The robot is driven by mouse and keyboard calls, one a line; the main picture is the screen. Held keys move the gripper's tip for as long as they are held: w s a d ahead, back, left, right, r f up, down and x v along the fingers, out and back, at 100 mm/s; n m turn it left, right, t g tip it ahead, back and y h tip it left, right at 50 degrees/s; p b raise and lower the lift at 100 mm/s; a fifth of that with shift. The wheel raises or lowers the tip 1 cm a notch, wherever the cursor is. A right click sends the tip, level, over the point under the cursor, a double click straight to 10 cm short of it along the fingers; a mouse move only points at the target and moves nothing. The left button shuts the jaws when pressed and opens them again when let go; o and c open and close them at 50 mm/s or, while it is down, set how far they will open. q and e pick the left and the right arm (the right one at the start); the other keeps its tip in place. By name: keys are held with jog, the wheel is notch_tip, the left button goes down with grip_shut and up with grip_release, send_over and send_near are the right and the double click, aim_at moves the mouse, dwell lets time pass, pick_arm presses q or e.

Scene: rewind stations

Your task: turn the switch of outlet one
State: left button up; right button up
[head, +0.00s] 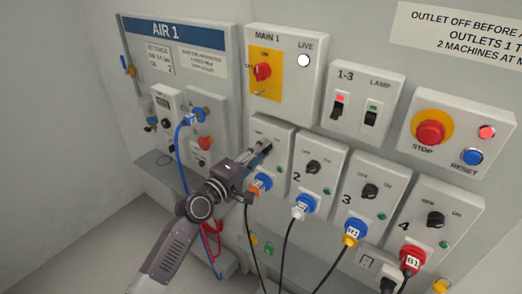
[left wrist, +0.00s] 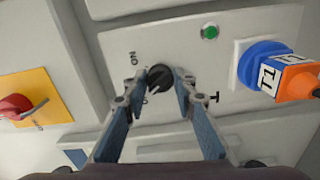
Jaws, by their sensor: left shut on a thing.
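The outlet one panel (head: 284,134) is the leftmost in the lower row of outlets. My left gripper (head: 264,153) is at its switch and hides most of it in the head view. In the left wrist view the switch is a small round black knob (left wrist: 160,77) with a pale pointer mark and "ON" printed beside it. The fingers of my left gripper (left wrist: 160,85) are shut on this knob, one on each side. A green lamp (left wrist: 210,31) is on the same panel. My right gripper is not in view.
A blue and orange plug labelled T1 (left wrist: 262,68) sits close beside the switch. Outlets two (head: 318,160), three (head: 376,175) and four (head: 440,200) stand to the right, with plugs and hanging cables. The MAIN 1 panel (head: 290,45) is above.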

pick_arm(q)
jog(key=shift+n, duration=0.6)
jog(key=o, duration=1.2)
jog(key=shift+c, duration=0.2)
jog(key=shift+s+a, duration=0.1)
jog(key=v, duration=1.1)
jog(key=shift+s+a, duration=0.2)
jog(key=shift+s, duration=0.1)
